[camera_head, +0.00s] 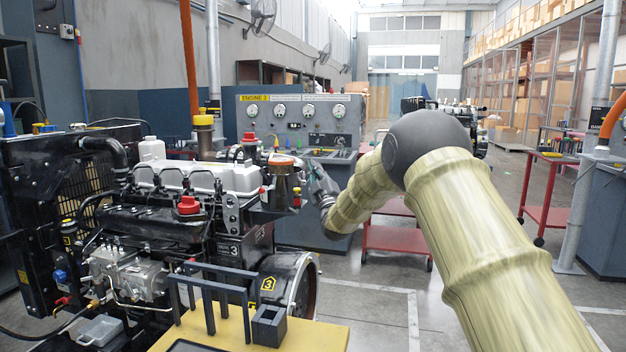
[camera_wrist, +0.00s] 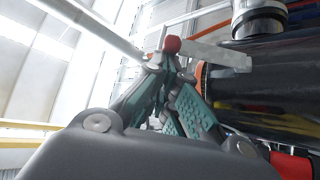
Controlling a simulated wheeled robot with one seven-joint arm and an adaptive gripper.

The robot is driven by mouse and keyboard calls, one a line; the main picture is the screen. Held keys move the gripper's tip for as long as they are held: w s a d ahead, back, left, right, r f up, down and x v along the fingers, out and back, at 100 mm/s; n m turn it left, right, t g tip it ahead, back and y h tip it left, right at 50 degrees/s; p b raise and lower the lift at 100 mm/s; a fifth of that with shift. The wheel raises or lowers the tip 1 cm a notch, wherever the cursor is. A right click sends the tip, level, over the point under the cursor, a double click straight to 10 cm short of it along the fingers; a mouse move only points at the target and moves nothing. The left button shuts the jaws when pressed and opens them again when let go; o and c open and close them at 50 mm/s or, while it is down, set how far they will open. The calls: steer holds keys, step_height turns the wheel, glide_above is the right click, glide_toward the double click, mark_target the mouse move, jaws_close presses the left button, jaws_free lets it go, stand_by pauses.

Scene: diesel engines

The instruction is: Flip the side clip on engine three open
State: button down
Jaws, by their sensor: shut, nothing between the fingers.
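Engine three (camera_head: 195,200) stands at the left in the head view, marked with several "3" labels. My gripper (camera_head: 312,170) is at its right side, beside a dark canister with an orange top (camera_head: 287,178). In the wrist view my gripper (camera_wrist: 166,68) has its teal-padded fingers drawn together, with nothing between them. A pale flat lever (camera_wrist: 212,56) with a red knob (camera_wrist: 172,44) at its end lies just beyond the fingertips, in front of a dark cylinder (camera_wrist: 270,85). It looks like the side clip. I cannot tell whether the fingertips touch it.
A yellow stand (camera_head: 320,337) with dark uprights is in front of the engine. A grey test console marked Engine 2 (camera_head: 257,98) stands behind. A red cart (camera_head: 398,238) is beyond my arm.

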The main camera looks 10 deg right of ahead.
steer(key=s+a+f+m+t+h+b, duration=0.1)
steer(key=s+f+m+t+h+b, duration=0.1)
steer(key=s+f+m+h+b, duration=0.2)
steer(key=s+f+m+h, duration=0.2)
steer(key=s+m+h, duration=0.2)
steer(key=s+m, duration=0.1)
steer(key=shift+a, duration=0.15)
stand_by(0.9)
